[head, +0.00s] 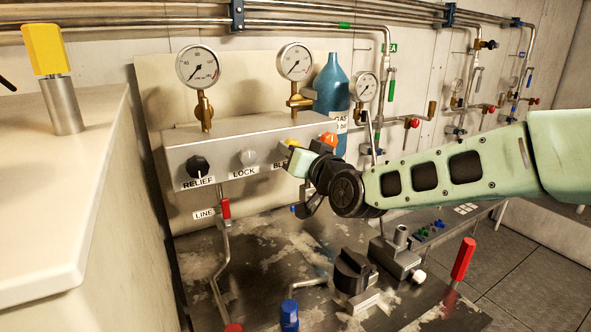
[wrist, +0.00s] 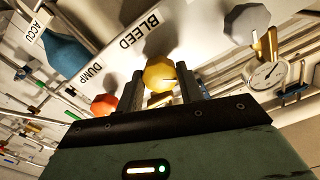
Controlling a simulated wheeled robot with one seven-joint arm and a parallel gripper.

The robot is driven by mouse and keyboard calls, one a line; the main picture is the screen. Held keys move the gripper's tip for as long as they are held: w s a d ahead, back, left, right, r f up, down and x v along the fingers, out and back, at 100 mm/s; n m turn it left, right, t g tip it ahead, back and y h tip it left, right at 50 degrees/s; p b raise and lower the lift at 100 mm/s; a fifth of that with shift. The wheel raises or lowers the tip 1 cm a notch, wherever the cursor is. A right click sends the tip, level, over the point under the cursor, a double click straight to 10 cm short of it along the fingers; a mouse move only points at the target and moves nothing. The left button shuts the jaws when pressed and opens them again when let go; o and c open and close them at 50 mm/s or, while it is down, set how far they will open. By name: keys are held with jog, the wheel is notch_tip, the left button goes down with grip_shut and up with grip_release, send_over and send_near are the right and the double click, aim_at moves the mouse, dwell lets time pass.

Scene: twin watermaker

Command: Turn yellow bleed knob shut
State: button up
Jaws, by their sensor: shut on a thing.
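The yellow bleed knob (wrist: 160,73) sits between the two dark fingers of my gripper (wrist: 163,82) in the wrist view, beside the BLEED label (wrist: 139,31). In the head view my gripper (head: 297,158) is at the front face of the grey manifold block (head: 222,156), and only a little of the yellow knob (head: 291,143) shows above it. My gripper is shut on the knob. The knob's turn position cannot be told. My gripper hides part of the BLEED label in the head view.
The orange dump knob (head: 329,139) is close to the right of my gripper. The grey lock knob (head: 248,157) and black relief knob (head: 197,167) are to the left. Gauges (head: 296,62) stand above the block. A red-handled lever (head: 463,258) stands at the lower right.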

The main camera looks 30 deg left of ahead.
jog(key=m+b, duration=0.9)
jog(key=m, duration=0.1)
jog(key=shift+m, duration=0.5)
jog(key=o, duration=1)
jog(key=b+v, duration=0.3)
jog(key=v, duration=1.4)
jog(key=shift+d, duration=0.2)
jog(key=shift+s, duration=0.1)
